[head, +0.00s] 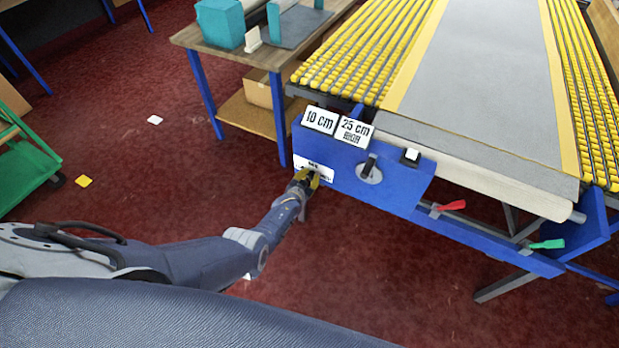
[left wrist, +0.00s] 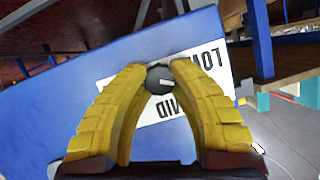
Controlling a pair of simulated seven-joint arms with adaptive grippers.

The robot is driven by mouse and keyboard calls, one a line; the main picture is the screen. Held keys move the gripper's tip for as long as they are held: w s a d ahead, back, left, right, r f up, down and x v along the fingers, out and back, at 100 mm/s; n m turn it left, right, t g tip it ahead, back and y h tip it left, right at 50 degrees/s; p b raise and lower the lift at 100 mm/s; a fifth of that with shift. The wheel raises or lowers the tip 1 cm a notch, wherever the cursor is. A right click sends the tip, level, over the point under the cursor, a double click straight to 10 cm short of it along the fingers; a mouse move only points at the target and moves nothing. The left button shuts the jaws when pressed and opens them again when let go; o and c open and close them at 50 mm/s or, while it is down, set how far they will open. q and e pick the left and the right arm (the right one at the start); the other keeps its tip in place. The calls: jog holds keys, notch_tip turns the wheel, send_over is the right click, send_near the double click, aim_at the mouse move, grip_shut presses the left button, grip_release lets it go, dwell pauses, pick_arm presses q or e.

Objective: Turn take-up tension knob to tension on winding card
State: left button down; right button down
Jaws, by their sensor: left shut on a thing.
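The take-up tension knob (left wrist: 159,82) is a small dark round knob with a pale mark on its face. It sits on a white label (left wrist: 195,75) that reads LOW and MID, upside down in the left wrist view. The label (head: 322,172) also shows at the lower left of the blue panel (head: 410,190) in the head view. My left gripper (head: 307,179) has its yellow fingers closed around the knob; the fingers (left wrist: 159,72) flank it in the wrist view. In the head view the gripper hides the knob. I cannot make out the winding card. My right gripper is out of view.
The panel also carries 10 cm (head: 320,120) and 25 cm (head: 354,132) signs, a dark lever (head: 369,166) and a white button (head: 412,154). Red (head: 450,206) and green (head: 546,244) handles sit on the lower rail. A wooden side table (head: 262,50) stands behind.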

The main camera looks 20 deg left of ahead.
aim_at(310, 177)
pick_arm(q)
jog(key=shift+r+m+y, duration=0.1)
jog(key=shift+m+y, duration=0.2)
jog(key=shift+m, duration=0.2)
jog(key=shift+w, duration=0.1)
jog(key=c, duration=1)
grip_release()
jog(key=shift+c, duration=0.2)
jog(key=shift+s, duration=0.25)
jog(key=shift+s+a+r, duration=0.1)
jog(key=shift+s+r, duration=0.05)
jog(key=shift+s, duration=0.5)
jog(key=shift+s+r, duration=0.3)
jog(key=shift+s, duration=0.3)
jog(key=v, duration=0.9)
jog(key=shift+f, duration=0.1)
